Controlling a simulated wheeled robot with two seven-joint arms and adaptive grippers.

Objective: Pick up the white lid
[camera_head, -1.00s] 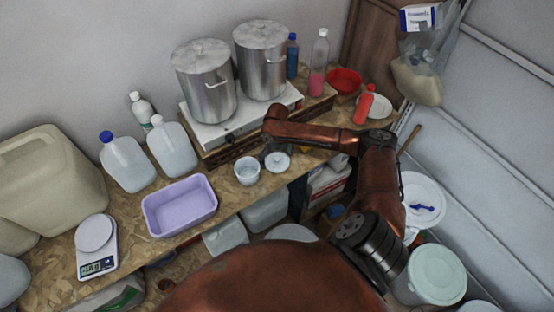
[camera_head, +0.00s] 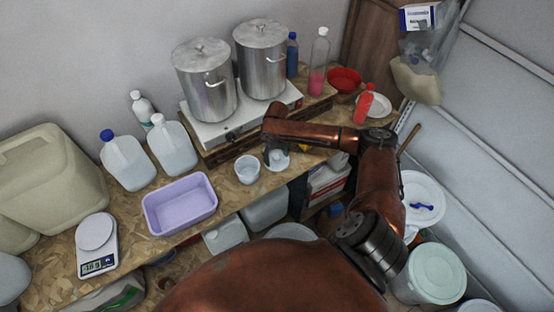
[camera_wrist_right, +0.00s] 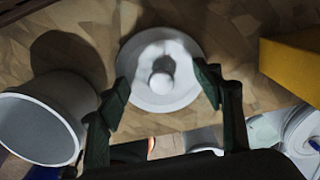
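The white lid (camera_wrist_right: 159,92) is round with a raised centre and a small knob. It lies on the wood-chip worktop and also shows, partly covered, in the head view (camera_head: 283,164). My right gripper (camera_wrist_right: 163,88) is open above it, with one dark finger at the left and one at the right of the lid's outline. I cannot tell whether the fingers touch it. In the head view my right gripper (camera_head: 275,151) points down over the lid and hides part of it. My left gripper is not in view.
A white cup (camera_head: 247,170) stands just left of the lid; its mouth also shows in the wrist view (camera_wrist_right: 40,128). A yellow object (camera_wrist_right: 292,66) is to the right. Steel pots (camera_head: 205,85) on a hotplate (camera_head: 232,137) stand behind. A lilac basin (camera_head: 180,204) is farther left.

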